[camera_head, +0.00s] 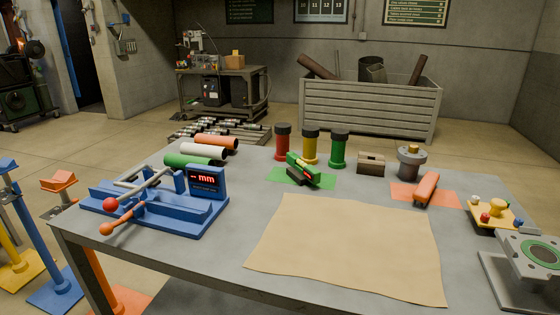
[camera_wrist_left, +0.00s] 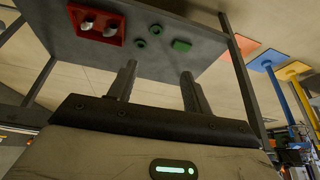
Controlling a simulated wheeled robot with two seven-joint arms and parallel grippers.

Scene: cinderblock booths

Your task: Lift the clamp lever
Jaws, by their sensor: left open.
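A blue clamp fixture (camera_head: 165,213) stands at the left of the grey table in the head view. It has a slanted metal lever with a red ball (camera_head: 110,204) at its lower end and a second handle with an orange knob (camera_head: 106,228). A small blue display box (camera_head: 207,183) reading "mm" sits on its right. My left gripper (camera_wrist_left: 158,75) shows only in the left wrist view, its two dark fingers apart with nothing between them. The clamp is not recognisable in that view. My right gripper is in neither view.
The grey table (camera_head: 215,255) holds a tan sheet (camera_head: 350,245), coloured tubes (camera_head: 195,160), capped cylinders (camera_head: 310,146), a green tool (camera_head: 302,168) and an orange tool (camera_head: 427,188). A grey ringed fixture (camera_head: 540,252) is at right. Beyond my left fingers is a grey panel (camera_wrist_left: 210,50).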

